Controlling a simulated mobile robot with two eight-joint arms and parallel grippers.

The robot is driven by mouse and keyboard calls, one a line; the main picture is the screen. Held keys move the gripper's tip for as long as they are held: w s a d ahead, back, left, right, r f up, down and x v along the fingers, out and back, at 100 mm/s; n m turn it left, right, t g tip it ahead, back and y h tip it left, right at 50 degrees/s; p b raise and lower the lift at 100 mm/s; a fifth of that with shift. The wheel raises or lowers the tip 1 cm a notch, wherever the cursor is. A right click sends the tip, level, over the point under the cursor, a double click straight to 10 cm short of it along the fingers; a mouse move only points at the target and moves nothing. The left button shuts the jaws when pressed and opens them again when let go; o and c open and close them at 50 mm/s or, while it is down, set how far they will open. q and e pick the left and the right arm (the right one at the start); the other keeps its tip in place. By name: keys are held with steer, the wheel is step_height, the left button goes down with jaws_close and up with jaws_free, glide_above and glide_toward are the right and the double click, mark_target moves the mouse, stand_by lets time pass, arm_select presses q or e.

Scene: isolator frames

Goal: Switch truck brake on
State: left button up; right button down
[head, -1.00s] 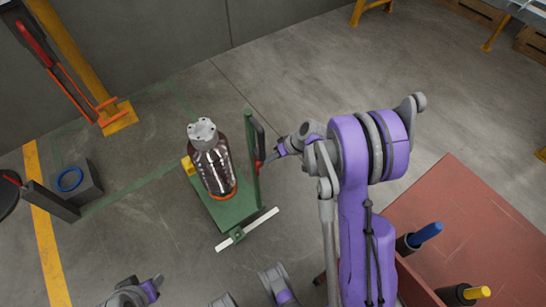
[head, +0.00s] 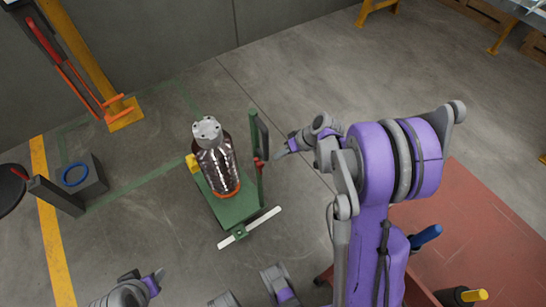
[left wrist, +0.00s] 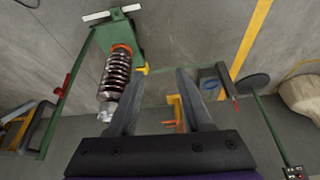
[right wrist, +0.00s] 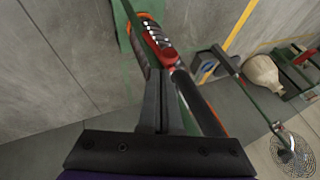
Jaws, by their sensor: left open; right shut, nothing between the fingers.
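The truck is a small green cart; its green deck (head: 233,208) carries a ribbed brown and silver cylinder (head: 216,168). A tall green handle post stands at the deck's right side. A red part (head: 259,162), which looks like the brake, sits partway up this post; it also shows in the left wrist view (left wrist: 67,80) and the right wrist view (right wrist: 168,57). My right gripper (head: 279,155) is shut and empty, a little right of the red part. The brake's setting cannot be told. My left gripper (left wrist: 153,68) is open and empty, low in the head view (head: 155,282).
A white bar (head: 250,228) lies across the cart's near end. A grey block with a blue ring (head: 75,175) stands at left. A red-topped table (head: 470,225) with blue- and yellow-handled items stands at right. Floor beyond the cart is clear.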

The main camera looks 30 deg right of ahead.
arm_select(q)
steer(key=shift+r+p, duration=0.35)
steer(key=shift+r, duration=0.15)
arm_select(e)
steer(key=v, duration=0.5)
arm_select(q)
steer(key=shift+c, duration=0.2)
